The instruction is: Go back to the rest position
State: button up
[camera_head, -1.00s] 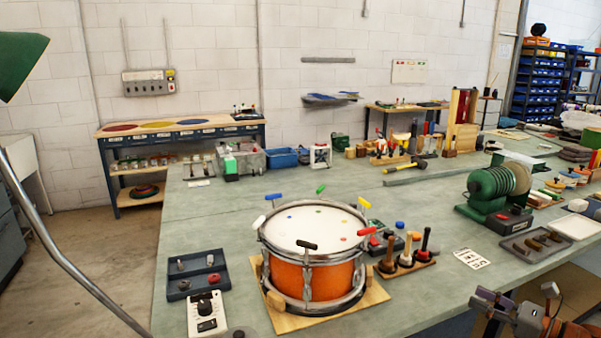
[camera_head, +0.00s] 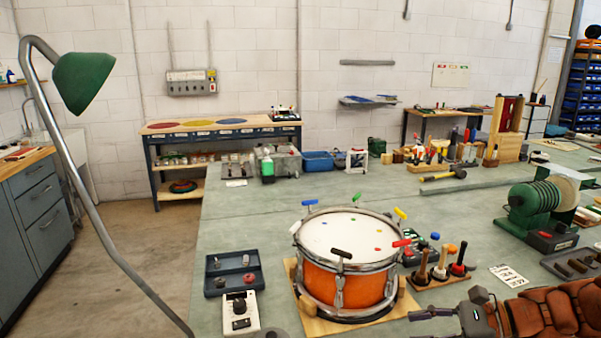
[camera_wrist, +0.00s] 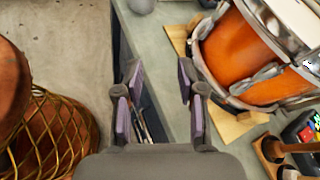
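My gripper (camera_head: 425,322) is at the lower right of the head view, in front of the bench's near edge, with its fingers toward the left. In the wrist view my gripper (camera_wrist: 157,90) has its two fingers well apart and nothing between them. The orange snare drum (camera_head: 343,272) stands on a wooden base (camera_head: 312,325) on the bench, with several coloured keys around its rim. The drum also shows at the upper right of the wrist view (camera_wrist: 235,55), apart from the fingers.
The grey-green bench (camera_head: 250,225) fills the middle. Near the drum are a dark tray (camera_head: 230,273), a white meter (camera_head: 238,312) and a mallet rack (camera_head: 440,275). A lamp (camera_head: 85,80) rises at left. A roped drum (camera_wrist: 50,125) stands on the floor beside the bench.

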jog(key=s+a+r+n+g+h+p, duration=0.1)
jog(key=s+a+n+g+h+p, duration=0.1)
jog(key=s+a+n+g+h, duration=0.6)
jog(key=s+d+n+t+h+p, duration=0.1)
jog(key=s+n, duration=0.3)
jog(key=s, duration=0.4)
jog(key=s+d+r+n+t+h+p, duration=0.1)
jog(key=s+n+h, duration=0.3)
jog(key=s, duration=0.5)
jog(key=shift+r+n+p, duration=0.3)
jog(key=shift+n+p, duration=0.1)
jog(key=shift+n, duration=0.4)
